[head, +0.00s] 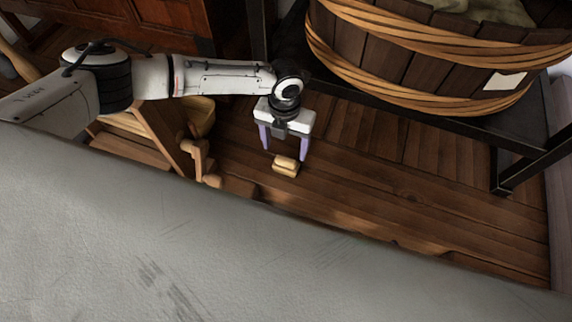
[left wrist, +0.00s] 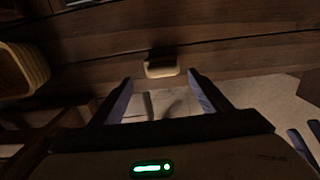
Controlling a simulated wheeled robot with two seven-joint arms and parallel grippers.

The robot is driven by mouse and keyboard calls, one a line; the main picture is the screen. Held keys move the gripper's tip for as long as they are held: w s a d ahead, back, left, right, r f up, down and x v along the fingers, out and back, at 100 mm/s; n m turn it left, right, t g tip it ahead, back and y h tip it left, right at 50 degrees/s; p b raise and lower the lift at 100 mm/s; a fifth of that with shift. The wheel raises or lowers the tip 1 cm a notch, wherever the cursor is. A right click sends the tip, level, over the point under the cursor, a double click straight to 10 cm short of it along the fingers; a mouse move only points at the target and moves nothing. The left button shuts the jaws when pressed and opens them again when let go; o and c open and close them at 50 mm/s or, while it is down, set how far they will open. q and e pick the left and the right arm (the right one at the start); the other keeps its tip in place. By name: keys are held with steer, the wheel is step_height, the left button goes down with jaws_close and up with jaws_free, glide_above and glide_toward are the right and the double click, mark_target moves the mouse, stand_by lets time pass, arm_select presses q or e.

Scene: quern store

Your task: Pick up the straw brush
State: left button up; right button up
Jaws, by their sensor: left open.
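The straw brush (head: 286,165) looks like a small, tan, two-layered block lying on the dark plank floor. In the left wrist view the brush (left wrist: 161,69) shows as a pale block just beyond the fingertips, roughly centred between them. My left gripper (head: 285,152) points down above the brush, its two purple fingers spread apart and empty. The left wrist view also shows its open fingers (left wrist: 160,77). Two similar purple fingers (left wrist: 304,145) at that view's right edge look like my right gripper; their opening is unclear. The head view does not show the right gripper.
A large wooden tub (head: 420,55) with woven bands stands on a dark stand (head: 505,170) at the right. Wooden furniture (head: 150,135) and a tan basket-like container (head: 200,115) are at the left. A grey surface (head: 200,250) fills the foreground. Floor right of the brush is clear.

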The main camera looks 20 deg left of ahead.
mark_target(286, 159)
arm_select(q)
steer(key=f, duration=0.2)
steer(key=f+b, duration=0.1)
steer(key=f, duration=0.2)
steer(key=shift+s+d, duration=0.15)
steer(key=shift+d, duration=0.05)
steer(key=c, duration=1.4)
step_height(286, 159, up, 10)
steer(key=shift+r+p, duration=0.1)
steer(key=shift+p, duration=1)
steer(key=shift+c, duration=0.2)
